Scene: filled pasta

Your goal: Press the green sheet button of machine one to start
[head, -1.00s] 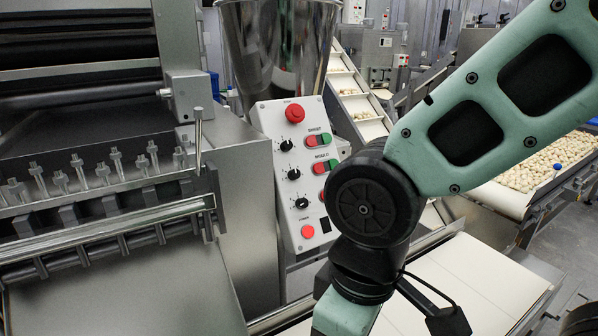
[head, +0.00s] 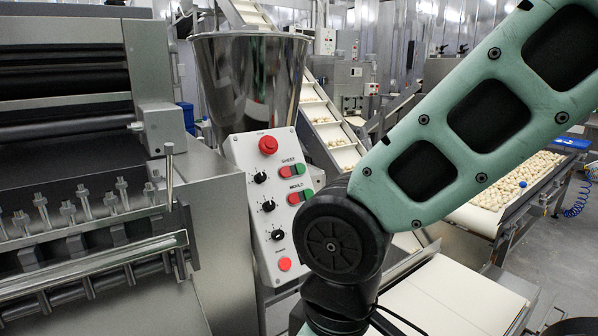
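The control panel (head: 245,176) of the machine is a tilted light-grey plate left of centre in the head view. Its sheet switch is a red and green pair, with the green sheet button (head: 300,169) on the right half. A similar mould pair, with a red half (head: 293,198) and a green half, sits just below. A large red stop button (head: 268,145) is at the top and a red button (head: 285,264) at the bottom. My green arm crosses from the upper right, its black joint just right of the panel. My gripper is out of the frame.
A steel machine with rollers (head: 80,120) fills the left side. A steel hopper (head: 250,80) stands behind the panel. A pale conveyor belt (head: 440,300) lies at lower right. A pasta-filled belt (head: 500,195) runs farther right, with floor beyond it.

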